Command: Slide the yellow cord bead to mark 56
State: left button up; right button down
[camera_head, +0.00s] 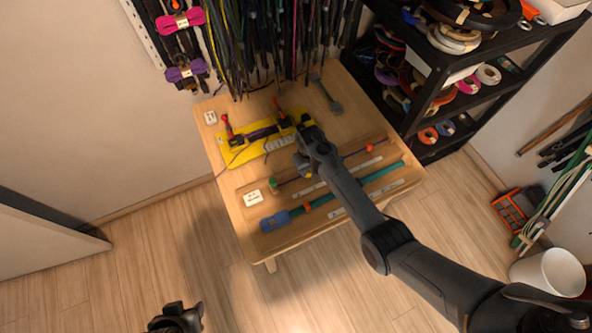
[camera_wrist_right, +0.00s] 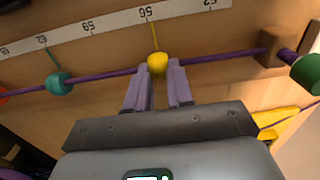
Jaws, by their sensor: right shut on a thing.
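In the right wrist view the yellow bead (camera_wrist_right: 158,63) sits on a taut purple cord (camera_wrist_right: 105,78). My right gripper (camera_wrist_right: 158,72) has its two pale fingers shut on the bead, one on each side. A numbered scale strip (camera_wrist_right: 110,25) runs above the cord. A thin yellow line comes down from mark 56 (camera_wrist_right: 142,15) and meets the bead's top, close to its middle. In the head view my right gripper (camera_head: 303,168) is over the wooden table and hides part of the cord. My left gripper (camera_head: 177,318) is at the bottom edge, away from the table; its jaws are unclear.
A teal bead (camera_wrist_right: 59,82) is on the cord near mark 62. The cord passes a wooden post (camera_wrist_right: 272,46) to a green knob (camera_wrist_right: 306,72). A yellow board (camera_head: 236,152) with red-handled clamps lies behind. A blue-ended tool (camera_head: 275,221) lies at the front.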

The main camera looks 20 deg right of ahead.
jog(key=shift+d, duration=0.3)
jog(key=c, duration=1)
grip_release()
jog(key=shift+a, duration=0.1)
jog(key=shift+o, duration=0.2)
